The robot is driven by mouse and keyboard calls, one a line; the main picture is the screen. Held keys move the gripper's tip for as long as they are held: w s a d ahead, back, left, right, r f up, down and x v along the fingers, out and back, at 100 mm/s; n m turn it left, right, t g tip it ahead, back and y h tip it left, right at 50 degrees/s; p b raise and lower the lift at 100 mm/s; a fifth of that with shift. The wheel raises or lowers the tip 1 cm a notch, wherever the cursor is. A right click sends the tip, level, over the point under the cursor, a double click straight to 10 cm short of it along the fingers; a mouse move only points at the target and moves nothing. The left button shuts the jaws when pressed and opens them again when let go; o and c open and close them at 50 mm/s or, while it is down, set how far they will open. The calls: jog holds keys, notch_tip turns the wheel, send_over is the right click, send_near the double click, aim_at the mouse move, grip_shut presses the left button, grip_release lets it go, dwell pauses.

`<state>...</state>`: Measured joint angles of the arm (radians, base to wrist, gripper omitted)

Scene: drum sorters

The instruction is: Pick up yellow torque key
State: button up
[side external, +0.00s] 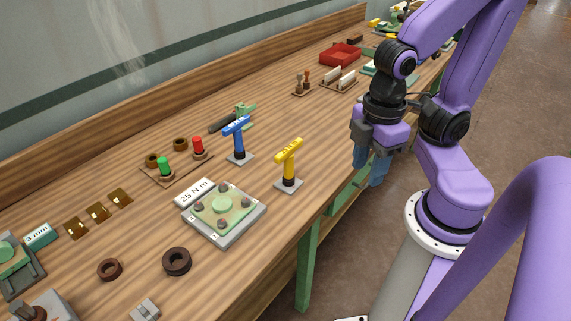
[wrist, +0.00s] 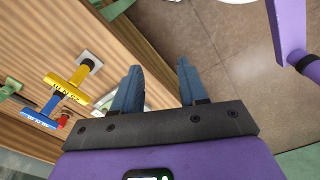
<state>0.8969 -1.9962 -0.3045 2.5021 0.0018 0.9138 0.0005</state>
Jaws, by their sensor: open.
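The yellow torque key (side external: 289,158) stands upright on a small grey base near the front edge of the bench, its T-handle on top. It also shows in the wrist view (wrist: 69,86), to the left of my fingers. A blue torque key (side external: 238,136) stands upright behind and to the left of it, and shows in the wrist view (wrist: 40,117) too. My gripper (side external: 370,166) has blue fingers pointing down and is to the right of the yellow key, beyond the bench's front edge. In the wrist view my gripper (wrist: 158,85) is open, with nothing between its fingers.
Red (side external: 198,147) and green (side external: 164,166) pegs stand farther back. The bench (side external: 262,242) is clear in front of the plate.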

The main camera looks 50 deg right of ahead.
dwell(0.3)
jog(key=shift+o, duration=1.3)
